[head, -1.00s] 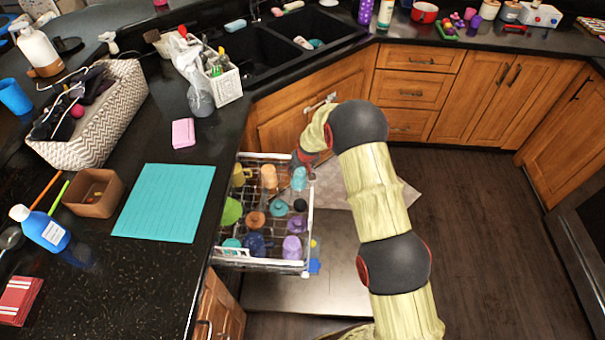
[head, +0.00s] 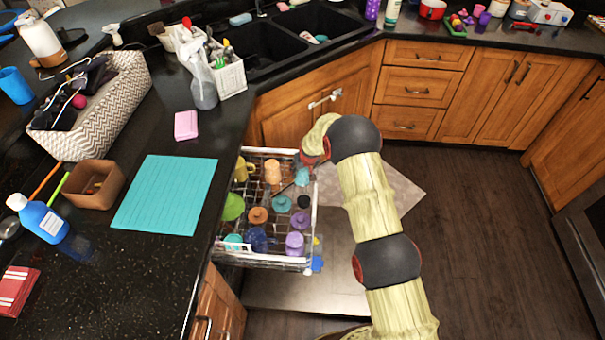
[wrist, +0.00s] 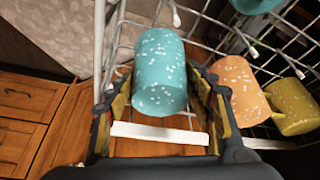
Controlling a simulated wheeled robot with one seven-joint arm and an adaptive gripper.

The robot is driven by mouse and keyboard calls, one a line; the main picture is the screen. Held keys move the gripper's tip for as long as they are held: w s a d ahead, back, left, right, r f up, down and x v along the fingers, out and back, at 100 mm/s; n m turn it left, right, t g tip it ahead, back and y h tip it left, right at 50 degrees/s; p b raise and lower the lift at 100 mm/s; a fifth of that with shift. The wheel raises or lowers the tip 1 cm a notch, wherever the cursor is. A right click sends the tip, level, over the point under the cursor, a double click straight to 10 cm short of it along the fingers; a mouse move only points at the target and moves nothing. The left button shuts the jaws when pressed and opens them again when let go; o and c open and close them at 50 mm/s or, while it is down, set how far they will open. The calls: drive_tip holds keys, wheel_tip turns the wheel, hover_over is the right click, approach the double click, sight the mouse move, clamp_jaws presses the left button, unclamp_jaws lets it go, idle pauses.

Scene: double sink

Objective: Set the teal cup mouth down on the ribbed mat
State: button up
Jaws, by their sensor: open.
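The speckled teal cup (wrist: 160,72) is in the dishwasher rack (head: 310,225). In the head view the cup (head: 302,176) shows near the rack's right edge, partly hidden by my gripper (head: 308,163). In the wrist view my gripper (wrist: 160,88) is open, with one finger on each side of the cup's lower part and small gaps showing. I cannot tell whether the cup stands mouth down. The turquoise ribbed mat (head: 165,195) lies bare on the dark counter, left of the rack.
An orange cup (wrist: 240,90) and a yellow cup (wrist: 295,105) stand close by in the rack. Several other cups fill the rack. A pink sponge (head: 186,125), a brown box (head: 94,185) and a blue bottle (head: 43,222) surround the mat. Rack wires run close to my fingers.

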drive_tip(key=shift+c, duration=0.8)
drive_tip(key=c, duration=0.7)
drive_tip(key=shift+o, duration=0.2)
